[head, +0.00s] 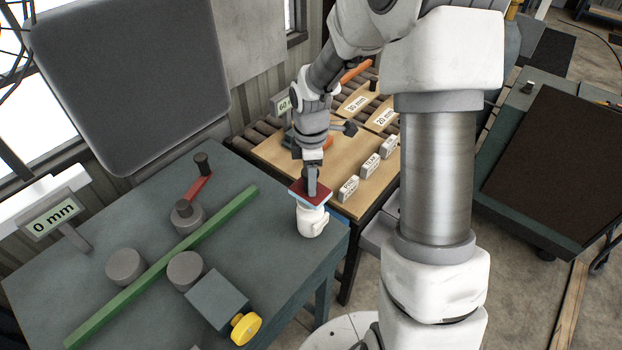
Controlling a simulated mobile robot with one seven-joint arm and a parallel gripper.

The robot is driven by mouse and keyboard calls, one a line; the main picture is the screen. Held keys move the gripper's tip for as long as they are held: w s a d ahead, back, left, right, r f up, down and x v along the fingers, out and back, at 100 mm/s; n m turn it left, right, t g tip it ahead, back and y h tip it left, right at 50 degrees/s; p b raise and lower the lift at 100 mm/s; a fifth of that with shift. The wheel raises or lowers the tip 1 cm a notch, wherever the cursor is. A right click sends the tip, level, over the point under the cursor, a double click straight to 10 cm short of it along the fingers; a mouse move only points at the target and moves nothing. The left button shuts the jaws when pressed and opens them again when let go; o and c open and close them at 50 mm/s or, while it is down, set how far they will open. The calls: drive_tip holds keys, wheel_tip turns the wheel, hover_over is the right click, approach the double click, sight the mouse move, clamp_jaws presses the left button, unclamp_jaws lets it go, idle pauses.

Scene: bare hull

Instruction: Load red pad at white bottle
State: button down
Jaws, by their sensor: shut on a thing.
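The red pad (300,188) is a small flat square with a pale blue lower edge. My gripper (311,192) reaches down to the middle of its top and is shut on it; the exact grip point is hard to make out. The white bottle (313,224) stands directly below the pad, near the right corner of the grey-green table (240,175). The pad covers the bottle's top in this view. I cannot tell whether pad and bottle touch.
A green bar (165,265), grey cylinders (126,266), a red lever (198,187) and a block with a yellow knob (246,328) occupy the table. A "0 mm" sign (54,217) stands left. A wooden board (350,165) with labelled blocks lies behind, right.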

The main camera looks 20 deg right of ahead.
drive_tip(key=shift+r+p, duration=1.85)
drive_tip(key=shift+r, duration=0.85)
drive_tip(key=shift+f, duration=0.1)
